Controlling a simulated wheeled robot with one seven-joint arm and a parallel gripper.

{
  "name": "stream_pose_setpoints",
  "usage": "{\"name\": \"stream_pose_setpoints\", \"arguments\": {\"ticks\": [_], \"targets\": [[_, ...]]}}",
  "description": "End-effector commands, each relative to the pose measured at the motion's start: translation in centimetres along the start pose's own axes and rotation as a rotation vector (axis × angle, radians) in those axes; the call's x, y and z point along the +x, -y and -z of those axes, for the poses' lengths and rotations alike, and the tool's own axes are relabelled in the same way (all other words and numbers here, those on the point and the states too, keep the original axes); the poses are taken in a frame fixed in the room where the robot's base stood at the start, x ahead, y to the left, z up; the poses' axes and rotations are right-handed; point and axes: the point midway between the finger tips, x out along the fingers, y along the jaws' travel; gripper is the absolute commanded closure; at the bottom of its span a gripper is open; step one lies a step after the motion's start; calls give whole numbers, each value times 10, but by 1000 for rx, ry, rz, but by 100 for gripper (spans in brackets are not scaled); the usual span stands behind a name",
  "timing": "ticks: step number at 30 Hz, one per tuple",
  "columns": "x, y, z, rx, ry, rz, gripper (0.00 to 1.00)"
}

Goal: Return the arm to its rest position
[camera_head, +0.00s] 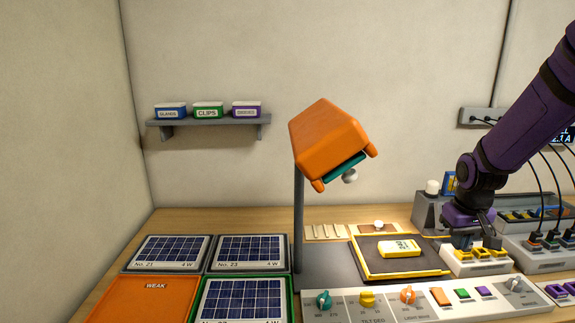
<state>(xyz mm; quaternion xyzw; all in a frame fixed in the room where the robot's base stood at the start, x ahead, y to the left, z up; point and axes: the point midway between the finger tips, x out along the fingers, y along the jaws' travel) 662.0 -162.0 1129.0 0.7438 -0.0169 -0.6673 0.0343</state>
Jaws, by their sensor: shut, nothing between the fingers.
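My arm is purple and comes in from the upper right. My gripper (470,242) points down above a white block with yellow parts (477,260) on the right of the bench. Its dark fingers are shut with nothing between them. I cannot tell whether the fingertips touch the block.
An orange lamp head (328,143) stands on a grey post left of my arm. A control panel with knobs (385,305) runs along the front. A yellow device (399,247) lies on a dark yellow-edged mat (432,262). Solar panels (168,252) lie left. Cables hang right.

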Motion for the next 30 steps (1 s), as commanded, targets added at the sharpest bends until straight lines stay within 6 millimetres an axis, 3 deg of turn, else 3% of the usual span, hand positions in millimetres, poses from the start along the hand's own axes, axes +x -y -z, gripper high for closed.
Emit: {"name": "stream_pose_setpoints", "arguments": {"ticks": [1, 6, 15, 24, 30], "targets": [[-18, 5, -5, 1, -20, -8, 100], [-67, 20, -26, 9, -72, -20, 100], [-139, 45, -77, 25, -166, -21, 100], [-190, 68, -139, 37, -263, 9, 100], [-209, 78, -180, 41, -319, 41, 100]]}}
